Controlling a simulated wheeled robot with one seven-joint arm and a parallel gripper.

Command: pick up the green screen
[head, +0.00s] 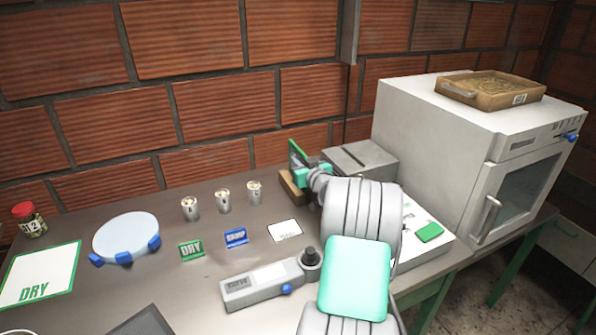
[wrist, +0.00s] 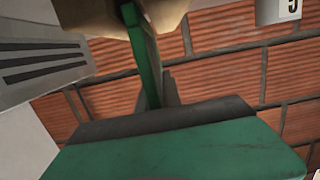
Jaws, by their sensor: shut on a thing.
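The green screen (head: 297,153) stands upright at the back of the table, at the wooden block (head: 290,187). In the wrist view the green screen (wrist: 146,60) shows nearly edge-on, running from the tan block (wrist: 100,25) down to my jaws. My gripper (head: 308,166) is shut on the green screen, with my arm reaching in from the front. In the wrist view my gripper (wrist: 158,100) has its large green pad nearest the camera, which hides part of the grip. Whether the screen is clear of the block, I cannot tell.
A grey box (head: 360,160) is close behind my gripper, and a large white oven (head: 440,130) with a tray (head: 490,88) on top stands right.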

